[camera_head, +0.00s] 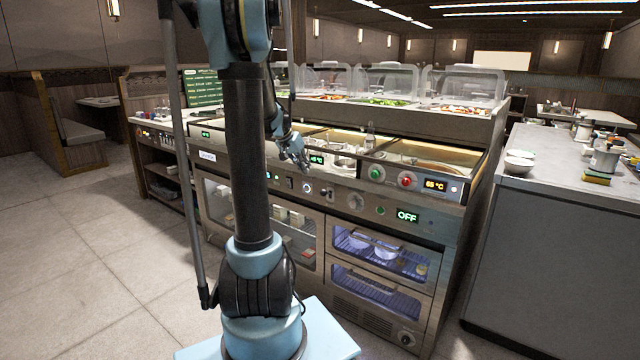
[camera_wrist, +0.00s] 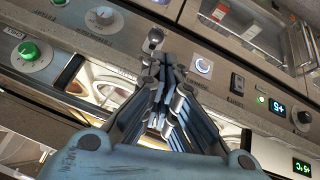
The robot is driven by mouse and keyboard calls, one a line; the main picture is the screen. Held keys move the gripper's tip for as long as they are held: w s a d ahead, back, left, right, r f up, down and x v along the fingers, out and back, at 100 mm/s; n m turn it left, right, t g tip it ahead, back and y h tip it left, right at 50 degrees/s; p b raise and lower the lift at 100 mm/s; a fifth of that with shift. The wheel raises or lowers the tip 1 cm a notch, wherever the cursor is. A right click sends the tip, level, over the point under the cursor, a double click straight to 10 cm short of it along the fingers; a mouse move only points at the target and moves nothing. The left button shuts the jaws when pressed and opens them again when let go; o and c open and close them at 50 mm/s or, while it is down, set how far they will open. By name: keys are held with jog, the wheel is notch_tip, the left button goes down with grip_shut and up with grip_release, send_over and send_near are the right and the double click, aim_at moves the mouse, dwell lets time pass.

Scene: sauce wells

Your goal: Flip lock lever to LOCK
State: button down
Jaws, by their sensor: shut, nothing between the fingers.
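A small metal lever (camera_wrist: 153,39) stands on the steel control panel in the wrist view, between a round lit button (camera_wrist: 203,66) and a white dial (camera_wrist: 103,17). I take it to be the lock lever; no LOCK label is readable. In the head view the lever (camera_head: 327,193) is small, right of the round button. My gripper (camera_wrist: 164,62) is shut and empty, its fingertips just below the lever in the wrist view. I cannot tell whether they touch it. In the head view my gripper (camera_head: 303,165) hangs in front of the counter, above the panel.
A grey counter (camera_head: 570,200) stands at the right. Floor at the left is clear.

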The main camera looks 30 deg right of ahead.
jog(key=d, duration=0.2)
jog(key=w+d, duration=0.1)
jog(key=shift+d+f+m+h, duration=0.2)
jog(key=shift+f+m+h, duration=0.1)
jog(key=shift+m, duration=0.1)
jog(key=shift+w, duration=0.1)
send_over(326, 193)
jog(key=w, duration=0.3)
jog(key=f, duration=0.8)
jog(key=shift+s+a, duration=0.25)
jog(key=shift+a, duration=0.05)
